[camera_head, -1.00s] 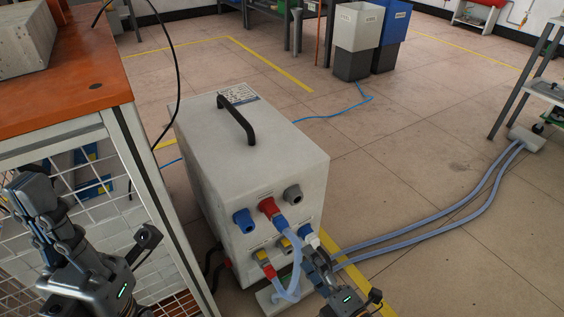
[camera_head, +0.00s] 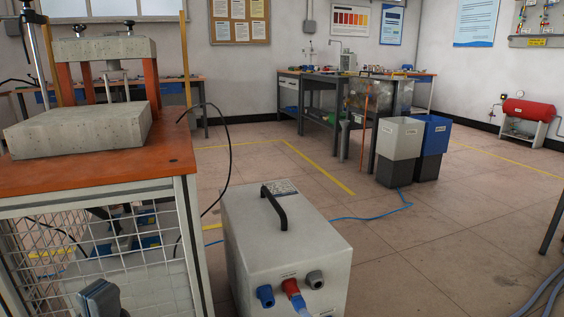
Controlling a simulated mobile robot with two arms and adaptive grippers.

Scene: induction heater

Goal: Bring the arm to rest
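A grey part of my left arm or gripper (camera_head: 102,299) shows at the bottom left, in front of the wire mesh of the bench. No fingertips can be made out, so I cannot tell whether it is open or shut. My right gripper is out of view. The white heater unit (camera_head: 285,245) stands on the floor at the lower middle, with a black handle (camera_head: 274,207) on top. Its front shows a blue socket (camera_head: 265,296), a red plug (camera_head: 291,287) and a grey socket (camera_head: 315,279). The lower front is cut off.
An orange-topped bench (camera_head: 95,178) with a press (camera_head: 105,50) and mesh sides stands close at the left. A white bin (camera_head: 400,140) and a blue bin (camera_head: 433,135) stand further back. A blue cable (camera_head: 375,218) crosses the floor. Floor right of the heater is mostly clear.

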